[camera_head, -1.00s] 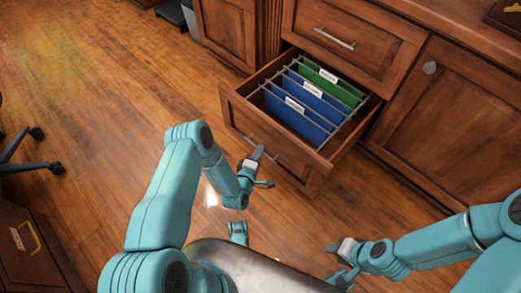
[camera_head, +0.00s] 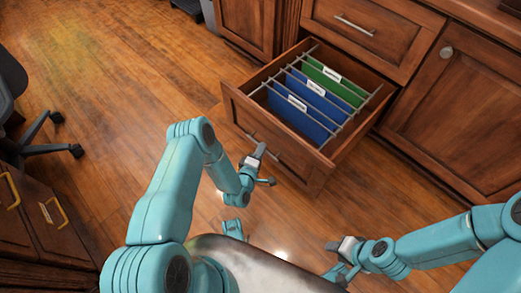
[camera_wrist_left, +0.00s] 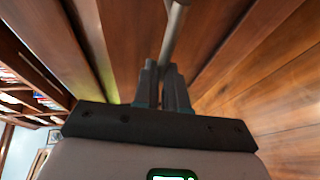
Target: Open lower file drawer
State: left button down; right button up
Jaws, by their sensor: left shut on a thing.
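The lower file drawer (camera_head: 300,168) is pulled well out of the wood cabinet, below a shut upper drawer (camera_head: 372,36). Hanging blue folders (camera_head: 306,102) and a green folder (camera_head: 330,83) show inside it. My left gripper (camera_head: 260,151) is at the drawer's front, shut on its metal handle (camera_head: 250,137). In the left wrist view the handle bar (camera_wrist_left: 175,28) runs out from between the fingertips (camera_wrist_left: 166,78). My right gripper (camera_head: 338,246) is low in the picture, apart from the drawer; whether it is open cannot be made out.
A cabinet door with a round knob (camera_head: 446,52) is at the right. A dark wheeled chair (camera_head: 40,140) and another wooden unit with yellow handles (camera_head: 40,220) stand at the left. The wood floor (camera_head: 120,80) between is clear.

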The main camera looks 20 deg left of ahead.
pick_arm(q)
jog(key=shift+s+a, duration=0.1)
jog(key=shift+a, duration=0.05)
dwell(0.3)
jog(key=c, duration=1.2)
grip_release()
jog(key=shift+s, duration=0.1)
